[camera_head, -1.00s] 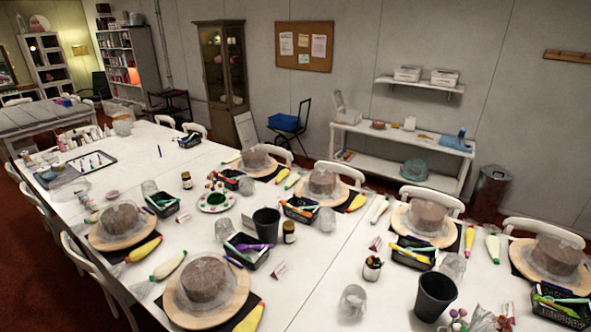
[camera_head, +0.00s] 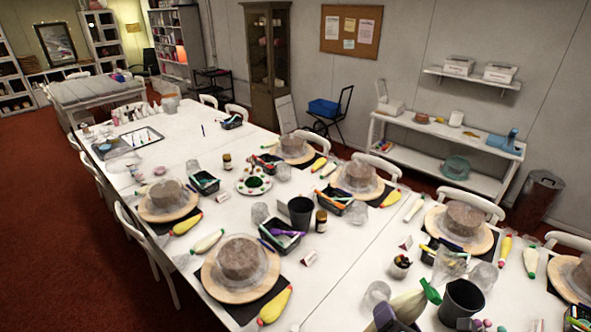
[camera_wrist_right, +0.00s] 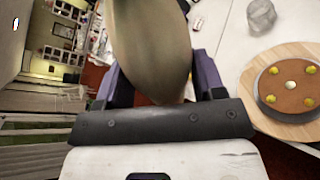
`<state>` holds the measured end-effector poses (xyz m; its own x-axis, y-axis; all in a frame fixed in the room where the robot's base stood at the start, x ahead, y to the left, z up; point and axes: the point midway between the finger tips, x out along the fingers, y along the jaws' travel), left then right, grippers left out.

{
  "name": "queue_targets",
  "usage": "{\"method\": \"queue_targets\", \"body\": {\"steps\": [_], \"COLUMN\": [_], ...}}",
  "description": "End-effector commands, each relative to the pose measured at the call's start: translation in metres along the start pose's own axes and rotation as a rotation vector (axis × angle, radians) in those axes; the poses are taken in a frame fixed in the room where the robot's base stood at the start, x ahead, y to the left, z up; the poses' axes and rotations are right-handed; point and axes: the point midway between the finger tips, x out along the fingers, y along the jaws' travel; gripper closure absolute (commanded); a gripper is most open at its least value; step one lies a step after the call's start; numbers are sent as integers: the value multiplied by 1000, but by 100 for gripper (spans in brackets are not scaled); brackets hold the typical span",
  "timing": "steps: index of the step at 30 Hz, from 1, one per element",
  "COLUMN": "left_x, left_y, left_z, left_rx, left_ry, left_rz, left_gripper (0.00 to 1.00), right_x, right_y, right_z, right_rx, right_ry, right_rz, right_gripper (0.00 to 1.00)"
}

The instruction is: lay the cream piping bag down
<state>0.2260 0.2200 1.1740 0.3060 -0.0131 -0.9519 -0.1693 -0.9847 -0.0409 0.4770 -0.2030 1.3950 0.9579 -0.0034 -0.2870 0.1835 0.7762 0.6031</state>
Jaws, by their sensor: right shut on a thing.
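The cream piping bag (camera_head: 407,304) shows at the bottom of the head view, with its green tip (camera_head: 431,291) pointing up and right. My right gripper (camera_head: 385,317) is shut on it, and only a dark purple part of the gripper shows there. In the right wrist view the bag (camera_wrist_right: 150,45) fills the space between the two purple fingers of the gripper (camera_wrist_right: 160,85). The bag's far end is cut off by the top of that view. My left gripper is not in view.
The white table (camera_head: 345,270) holds cakes on wooden turntables (camera_head: 218,283), dark tool trays and other piping bags (camera_head: 275,306). A dark cup (camera_head: 462,303) stands just right of the held bag. A clear cup (camera_head: 376,293) is behind it. Bare table shows to the left.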

Motion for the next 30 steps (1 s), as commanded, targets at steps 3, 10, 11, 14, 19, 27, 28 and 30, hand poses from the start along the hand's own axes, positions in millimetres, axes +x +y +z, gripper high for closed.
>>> {"method": "queue_targets", "body": {"steps": [3, 10, 11, 14, 19, 27, 28, 30], "left_x": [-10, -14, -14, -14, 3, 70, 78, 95], "left_y": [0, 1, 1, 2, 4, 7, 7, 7], "left_z": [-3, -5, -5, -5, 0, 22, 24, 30], "left_rx": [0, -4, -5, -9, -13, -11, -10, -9], "left_ry": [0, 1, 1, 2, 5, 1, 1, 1], "left_rz": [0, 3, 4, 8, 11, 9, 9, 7], "left_gripper": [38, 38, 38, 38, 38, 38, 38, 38], "right_x": [-1, -2, -2, -1, 4, 24, 27, 39], "right_y": [22, 35, 36, 36, 31, 14, 11, 2], "right_z": [21, 36, 36, 37, 31, 6, 2, -10], "right_rx": [1, 0, 0, 1, 4, 2, 1, 1], "right_ry": [-2, 1, 1, 5, 57, 188, 205, 238], "right_rz": [7, 5, 5, 1, -40, -133, -143, -171], "right_gripper": [48, 48, 48, 48, 48, 48, 48, 48]}}
